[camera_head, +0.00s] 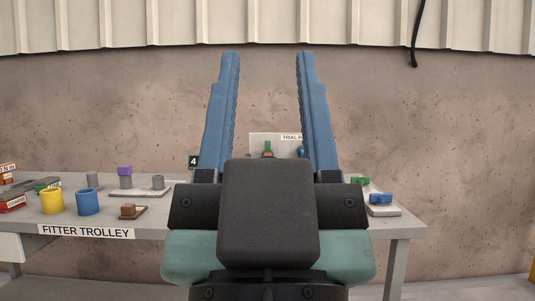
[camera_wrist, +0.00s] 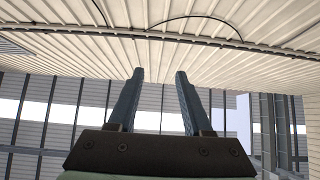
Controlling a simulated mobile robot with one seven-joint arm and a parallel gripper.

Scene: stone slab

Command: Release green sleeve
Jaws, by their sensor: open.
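My gripper (camera_head: 265,60) is raised in front of the trolley, its two blue fingers pointing up and spread apart. Nothing is between the fingers in the wrist view (camera_wrist: 160,73), where they stand against the ceiling and windows. No green sleeve can be made out for certain. A small green piece (camera_head: 267,148) shows between the fingers, farther back, in front of a pale panel (camera_head: 258,141) marked "TRIAL P…"; its shape is unclear. A yellow sleeve (camera_head: 52,202) and a blue sleeve (camera_head: 88,203) stand upright at the trolley's left front. My gripper hides the trolley's middle.
A wall stands behind.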

